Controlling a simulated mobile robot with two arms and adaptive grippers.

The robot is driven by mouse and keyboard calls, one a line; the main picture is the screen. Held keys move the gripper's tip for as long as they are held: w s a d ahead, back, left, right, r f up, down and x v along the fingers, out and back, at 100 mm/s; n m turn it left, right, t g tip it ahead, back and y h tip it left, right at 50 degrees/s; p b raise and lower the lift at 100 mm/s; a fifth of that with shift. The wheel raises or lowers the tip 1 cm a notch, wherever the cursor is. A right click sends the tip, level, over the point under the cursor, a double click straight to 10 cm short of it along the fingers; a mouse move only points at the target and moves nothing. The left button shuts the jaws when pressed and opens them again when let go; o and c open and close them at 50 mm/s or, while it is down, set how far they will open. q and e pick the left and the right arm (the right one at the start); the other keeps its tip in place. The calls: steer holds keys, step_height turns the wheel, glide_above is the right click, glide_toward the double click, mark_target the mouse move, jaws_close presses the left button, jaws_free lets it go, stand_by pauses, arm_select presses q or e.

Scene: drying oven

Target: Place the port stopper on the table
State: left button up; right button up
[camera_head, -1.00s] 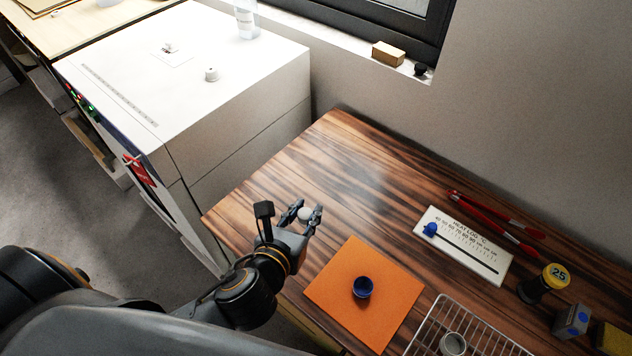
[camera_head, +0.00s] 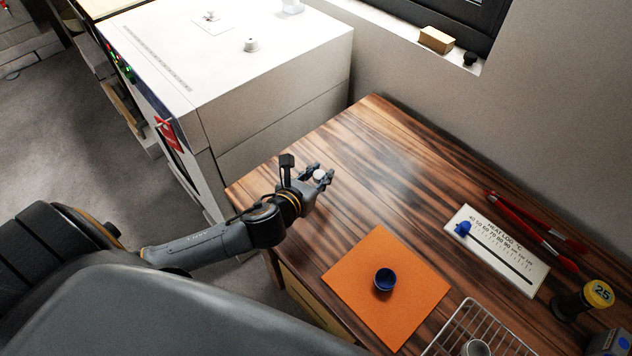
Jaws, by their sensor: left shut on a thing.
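My left gripper (camera_head: 322,179) is shut on a small white round piece, which looks like the port stopper (camera_head: 318,175). It holds the piece over the left part of the dark striped wooden table (camera_head: 370,145). I cannot tell whether the stopper touches the table top. A similar small white knob (camera_head: 250,45) stands on top of the white oven (camera_head: 290,75). Another small white piece (camera_head: 210,15) sits on a white square farther back on the oven. My right gripper is out of view.
The table's back middle is bare.

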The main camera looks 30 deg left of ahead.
arm_select(q)
steer(key=shift+w+a+f, duration=0.25)
steer(key=shift+a+f, duration=0.15)
steer(key=shift+f, duration=0.25)
steer(key=shift+w+a+f+b, duration=0.1)
steer(key=shift+a+f+b, duration=0.05)
steer(key=shift+f, duration=0.8)
steer(key=shift+w+a+f+b, duration=0.1)
steer(key=shift+a+f+b, duration=0.05)
steer(key=shift+f, duration=0.8)
steer(key=shift+f, duration=0.1)
steer(key=o, duration=0.8)
steer(key=shift+r, duration=0.2)
steer(key=shift+s, duration=0.45)
steer(key=v, duration=1.1)
steer(key=shift+s+r, duration=0.1)
